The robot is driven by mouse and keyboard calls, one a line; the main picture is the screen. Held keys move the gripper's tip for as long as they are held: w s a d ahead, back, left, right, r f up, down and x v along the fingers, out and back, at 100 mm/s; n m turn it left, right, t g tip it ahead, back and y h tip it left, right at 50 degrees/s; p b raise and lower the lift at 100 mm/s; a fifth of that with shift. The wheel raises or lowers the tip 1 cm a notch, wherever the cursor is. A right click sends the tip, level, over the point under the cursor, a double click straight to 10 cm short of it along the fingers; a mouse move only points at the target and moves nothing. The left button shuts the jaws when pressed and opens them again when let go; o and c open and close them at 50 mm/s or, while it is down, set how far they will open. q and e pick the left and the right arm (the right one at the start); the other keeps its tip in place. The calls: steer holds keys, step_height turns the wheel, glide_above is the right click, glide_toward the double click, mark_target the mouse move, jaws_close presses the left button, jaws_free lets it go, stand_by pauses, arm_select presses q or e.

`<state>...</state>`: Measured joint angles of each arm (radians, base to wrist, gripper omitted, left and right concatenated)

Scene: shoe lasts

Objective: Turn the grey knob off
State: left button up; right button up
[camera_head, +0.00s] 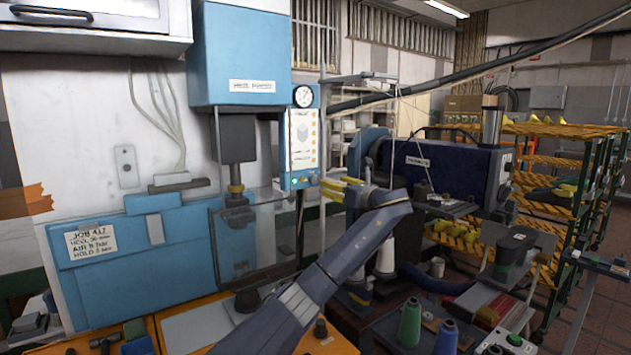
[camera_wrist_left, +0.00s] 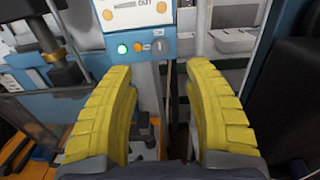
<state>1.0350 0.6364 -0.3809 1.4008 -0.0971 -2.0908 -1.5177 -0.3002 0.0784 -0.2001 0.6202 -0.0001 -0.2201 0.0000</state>
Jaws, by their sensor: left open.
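The grey knob (camera_wrist_left: 158,46) sits at the right end of the control panel's lower strip in the left wrist view, beside an orange button (camera_wrist_left: 138,48) and a lit green lamp (camera_wrist_left: 122,49). The knob's exact setting is too small to read. My left gripper (camera_wrist_left: 160,72) has its two yellow fingers wide apart, with nothing between them. The knob appears just beyond and between the fingertips. In the head view the left gripper (camera_head: 326,186) is at the right side of the panel (camera_head: 302,140). My right gripper is not in view.
A blue press (camera_head: 240,60) with a clear guard (camera_head: 260,238) stands left of the panel. A dark blue machine (camera_head: 440,165) is to the right. A rack of yellow lasts (camera_head: 560,130) stands further right. Thread spools (camera_head: 410,322) stand on the front bench.

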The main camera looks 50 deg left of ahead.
mark_target(315, 179)
arm_select(q)
steer(key=a, duration=0.7)
steer(key=w+a, duration=0.1)
steer(key=a, duration=0.2)
steer(key=shift+a, duration=0.15)
steer(key=shift+o, duration=0.2)
jaws_close()
